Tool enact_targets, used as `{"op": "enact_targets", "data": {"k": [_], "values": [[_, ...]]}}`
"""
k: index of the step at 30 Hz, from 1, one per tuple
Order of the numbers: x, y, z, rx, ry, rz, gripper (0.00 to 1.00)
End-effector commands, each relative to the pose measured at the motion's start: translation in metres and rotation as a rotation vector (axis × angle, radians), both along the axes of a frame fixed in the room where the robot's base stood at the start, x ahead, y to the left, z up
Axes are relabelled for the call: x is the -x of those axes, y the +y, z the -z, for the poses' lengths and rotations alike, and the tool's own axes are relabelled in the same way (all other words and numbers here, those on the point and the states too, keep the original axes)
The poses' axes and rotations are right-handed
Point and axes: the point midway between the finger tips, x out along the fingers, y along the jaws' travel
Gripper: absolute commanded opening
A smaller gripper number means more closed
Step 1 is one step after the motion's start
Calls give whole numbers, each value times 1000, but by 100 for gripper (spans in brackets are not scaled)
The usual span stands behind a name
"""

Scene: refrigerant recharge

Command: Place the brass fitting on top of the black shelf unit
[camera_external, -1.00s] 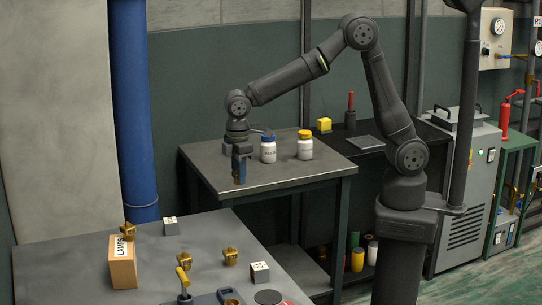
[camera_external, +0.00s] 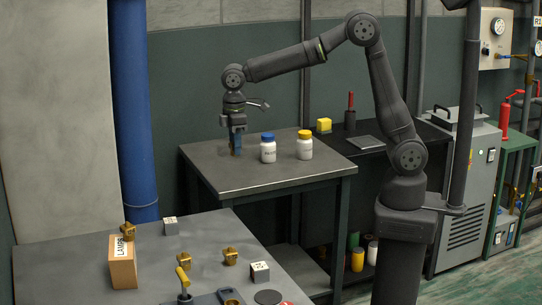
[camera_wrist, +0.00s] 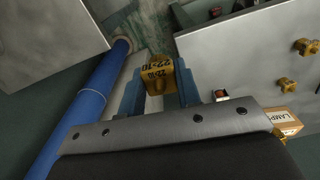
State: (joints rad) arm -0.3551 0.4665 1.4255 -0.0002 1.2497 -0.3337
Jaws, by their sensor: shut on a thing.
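My gripper (camera_external: 236,146) is shut on a brass fitting, held in the air by the left side of the grey table. In the wrist view the brass fitting (camera_wrist: 158,78) shows between the blue fingers, with dark lettering on its face. In the external view the fingers mostly hide it. The black shelf unit (camera_external: 428,136) stands at the right behind the grey table, well to the right of my gripper. A yellow block (camera_external: 324,125), a red-handled item (camera_external: 350,112) and a flat grey plate (camera_external: 366,142) are on its top.
A blue-capped bottle (camera_external: 268,150) and a yellow-capped bottle (camera_external: 304,147) stand on the grey table (camera_external: 260,182) right of my gripper. The front table holds other brass fittings (camera_external: 230,257) and a LAMPS box (camera_external: 122,265). A blue pipe (camera_external: 134,110) rises at left.

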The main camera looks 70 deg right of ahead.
Motion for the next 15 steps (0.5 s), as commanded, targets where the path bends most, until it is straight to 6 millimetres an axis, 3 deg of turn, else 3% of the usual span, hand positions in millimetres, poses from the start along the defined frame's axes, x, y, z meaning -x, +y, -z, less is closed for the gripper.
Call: {"op": "enact_targets", "data": {"k": [6, 15], "values": [[-36, -82, -1, 0, 0, 161, 5], [-64, -209, -2, 0, -1, 387, 5]]}}
